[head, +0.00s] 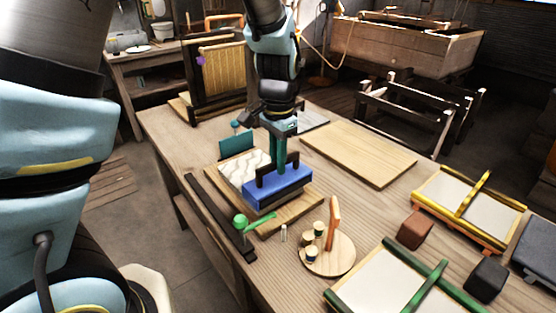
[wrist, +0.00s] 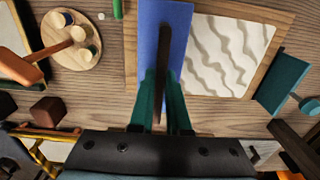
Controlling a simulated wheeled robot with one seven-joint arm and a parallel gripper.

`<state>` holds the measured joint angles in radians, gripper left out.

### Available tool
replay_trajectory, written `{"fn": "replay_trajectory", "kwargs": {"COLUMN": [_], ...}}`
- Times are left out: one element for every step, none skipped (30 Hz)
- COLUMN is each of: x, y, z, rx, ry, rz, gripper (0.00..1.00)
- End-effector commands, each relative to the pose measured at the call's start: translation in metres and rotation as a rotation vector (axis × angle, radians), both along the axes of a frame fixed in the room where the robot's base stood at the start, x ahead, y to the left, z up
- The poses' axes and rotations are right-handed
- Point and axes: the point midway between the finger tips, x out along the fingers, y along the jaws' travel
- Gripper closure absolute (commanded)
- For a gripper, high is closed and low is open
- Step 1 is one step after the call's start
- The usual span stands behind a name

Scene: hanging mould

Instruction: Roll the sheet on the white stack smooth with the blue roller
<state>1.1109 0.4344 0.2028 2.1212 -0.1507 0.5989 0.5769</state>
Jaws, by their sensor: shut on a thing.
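The white stack (head: 236,170) lies on a wooden board (head: 290,208), with a wavy, ridged sheet on its top. In the wrist view the wavy sheet (wrist: 232,48) shows right of the blue roller. My gripper (head: 279,166) points down and is shut on the dark handle (wrist: 163,75) of the blue roller (head: 279,187). The roller is a long blue block lying over the front right part of the stack and hides that part. I cannot tell whether its underside touches the sheet.
A teal scraper (head: 236,146) stands behind the stack. A dark bar (head: 218,215) and a green-knobbed tool (head: 241,222) lie at the left front. A round board (head: 330,262) with small pots stands in front. Framed trays (head: 470,205) fill the right; a bare board (head: 358,152) lies behind.

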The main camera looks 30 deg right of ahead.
Motion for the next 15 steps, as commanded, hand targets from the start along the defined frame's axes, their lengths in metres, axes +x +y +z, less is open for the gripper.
{"fn": "replay_trajectory", "kwargs": {"x": [0.0001,0.0001,0.0001,0.0001,0.0001,0.0001,0.0002,0.0002,0.0002,0.0002,0.0002,0.0002,0.0003,0.0005,0.0011], "y": [-0.0001,-0.0001,-0.0001,-0.0001,-0.0001,-0.0001,-0.0001,-0.0001,-0.0001,-0.0001,-0.0001,-0.0001,0.0000,0.0000,0.0001], "z": [-0.0010,-0.0014,-0.0020,-0.0024,-0.0028,-0.0034,-0.0038,-0.0042,-0.0048,-0.0052,-0.0056,-0.0057,-0.0053,-0.0052,-0.0052], "rx": [0.000,0.000,-0.001,0.000,0.000,-0.001,-0.001,-0.001,-0.001,-0.001,0.000,-0.001,-0.001,-0.001,-0.001], "ry": [0.000,0.000,0.000,0.000,0.000,0.000,0.000,0.000,0.000,0.000,0.000,0.000,0.000,0.000,0.000], "rz": [0.000,0.000,0.000,0.000,0.000,0.000,0.000,0.000,0.000,0.000,0.000,0.000,0.000,0.000,0.001], "gripper": [1.00,1.00,1.00,1.00,1.00,1.00,1.00,1.00,1.00,1.00,1.00,1.00,1.00,1.00,1.00]}}
